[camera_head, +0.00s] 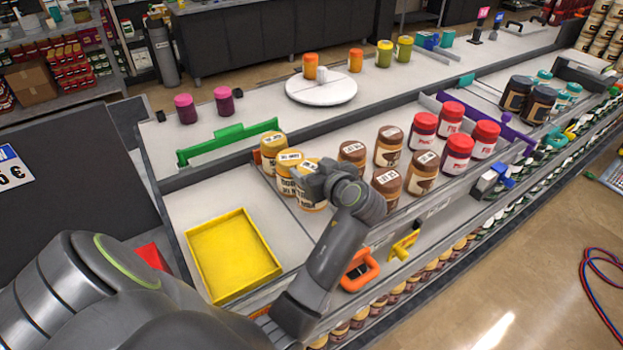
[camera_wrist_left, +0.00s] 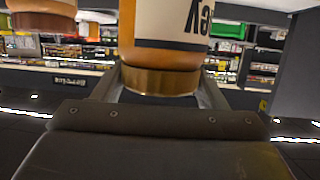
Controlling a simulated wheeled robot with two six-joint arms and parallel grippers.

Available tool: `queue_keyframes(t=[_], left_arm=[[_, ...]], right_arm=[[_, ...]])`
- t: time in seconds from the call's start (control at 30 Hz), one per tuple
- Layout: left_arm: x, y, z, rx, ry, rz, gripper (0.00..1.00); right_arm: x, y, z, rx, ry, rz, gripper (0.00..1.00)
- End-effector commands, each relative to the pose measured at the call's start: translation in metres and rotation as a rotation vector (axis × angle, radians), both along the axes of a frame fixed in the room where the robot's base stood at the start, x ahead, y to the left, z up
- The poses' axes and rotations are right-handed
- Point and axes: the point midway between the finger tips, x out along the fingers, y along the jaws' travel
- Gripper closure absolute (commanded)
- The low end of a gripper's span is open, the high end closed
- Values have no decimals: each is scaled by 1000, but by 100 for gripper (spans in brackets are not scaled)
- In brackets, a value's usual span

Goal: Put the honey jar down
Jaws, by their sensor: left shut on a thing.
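My left gripper (camera_head: 322,180) is over the row of jars on the counter, and its fingers are largely hidden in the head view. The honey jar (camera_head: 310,202), amber with a pale label and gold lid, is at its tip. In the left wrist view, the honey jar (camera_wrist_left: 165,30) appears upside down between the two fingers (camera_wrist_left: 160,85), which are shut on it near the lid. I cannot tell whether its base touches the counter. Two more yellow-lidded jars (camera_head: 271,146) stand just behind it. My right gripper is not in view.
Brown-lidded jars (camera_head: 388,147) stand close to the right, with red-lidded jars (camera_head: 451,118) beyond. A yellow tray (camera_head: 236,262) lies to the left. A green divider (camera_head: 228,139) and a round white board (camera_head: 321,92) are farther back. An orange-handled clip (camera_head: 360,271) is at the front edge.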

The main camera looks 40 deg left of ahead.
Motion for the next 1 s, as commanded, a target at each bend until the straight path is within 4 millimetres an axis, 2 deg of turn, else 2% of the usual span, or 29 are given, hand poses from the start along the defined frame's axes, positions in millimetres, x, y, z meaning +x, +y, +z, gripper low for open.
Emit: queue_keyframes(t=[0.3, 0.67, 0.7, 0.87, 1.0], left_arm=[[0, 0, -36, 2, 1, -2, 91], [0, 0, -41, 1, -3, -3, 91], [0, 0, -42, -1, 1, -2, 32], [0, 0, -41, -1, 1, -2, 12], [0, 0, -41, -1, 1, -2, 12]], right_arm=[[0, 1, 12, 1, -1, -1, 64], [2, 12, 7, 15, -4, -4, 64], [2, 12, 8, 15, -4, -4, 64], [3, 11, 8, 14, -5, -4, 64], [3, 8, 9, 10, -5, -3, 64]])
